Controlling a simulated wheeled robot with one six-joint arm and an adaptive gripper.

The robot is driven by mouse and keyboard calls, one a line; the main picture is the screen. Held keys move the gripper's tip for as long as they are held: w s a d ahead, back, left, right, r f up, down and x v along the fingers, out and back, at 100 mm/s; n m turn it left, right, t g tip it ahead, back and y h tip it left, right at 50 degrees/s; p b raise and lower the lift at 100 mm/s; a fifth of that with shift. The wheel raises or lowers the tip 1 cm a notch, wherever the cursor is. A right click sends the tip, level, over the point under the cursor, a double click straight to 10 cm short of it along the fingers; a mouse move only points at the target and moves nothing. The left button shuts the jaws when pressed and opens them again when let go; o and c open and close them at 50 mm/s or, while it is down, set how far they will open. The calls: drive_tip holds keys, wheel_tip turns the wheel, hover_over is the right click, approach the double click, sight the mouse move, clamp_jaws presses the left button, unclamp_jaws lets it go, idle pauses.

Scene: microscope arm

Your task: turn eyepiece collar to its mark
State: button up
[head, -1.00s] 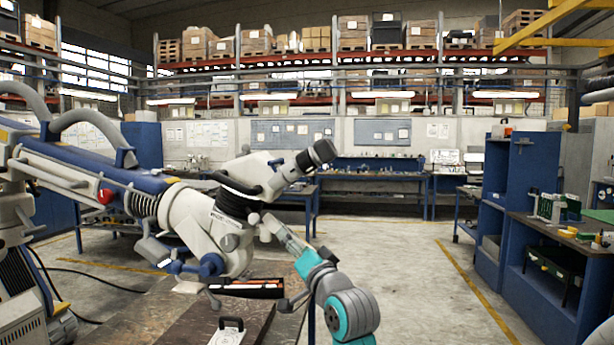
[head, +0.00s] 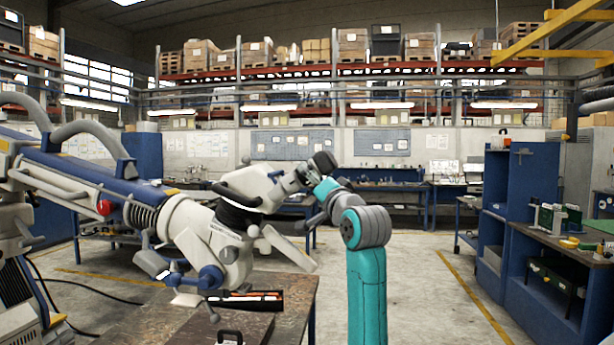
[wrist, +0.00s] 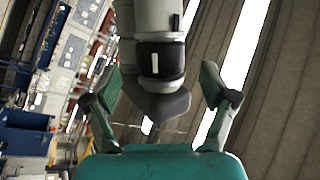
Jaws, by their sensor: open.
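The microscope head (head: 250,185) hangs on its arm at the left of the head view, its eyepiece tube tilted up to the right. The dark eyepiece end (head: 325,162) shows just above my gripper (head: 308,176), which partly hides the tube. In the wrist view, the black eyepiece collar (wrist: 160,58) carries a short white line and sits on a grey tube (wrist: 158,18). A dark grey eyecup (wrist: 160,102) flares below it. My gripper (wrist: 160,95) is open, one finger on each side of the eyepiece, with visible gaps.
A table (head: 180,325) below the microscope holds a dark case with orange strips (head: 245,300). A blue cabinet and bench (head: 555,255) stand at the right. The floor between (head: 425,285) is clear.

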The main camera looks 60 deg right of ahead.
drive_tip(key=shift+x, duration=2.2)
drive_tip(key=c, duration=1.1)
drive_tip(key=shift+c, duration=0.2)
drive_tip(key=shift+a+m+g+h, duration=0.1)
drive_tip(key=shift+m+g+h, duration=0.25)
drive_tip(key=shift+g, duration=0.25)
drive_tip(key=shift+w+r+m+g, duration=0.1)
drive_tip(key=shift+m+g, duration=0.95)
drive_tip(key=shift+g, duration=0.05)
drive_tip(key=shift+m+g, duration=2.3)
drive_tip(key=shift+g, duration=0.8)
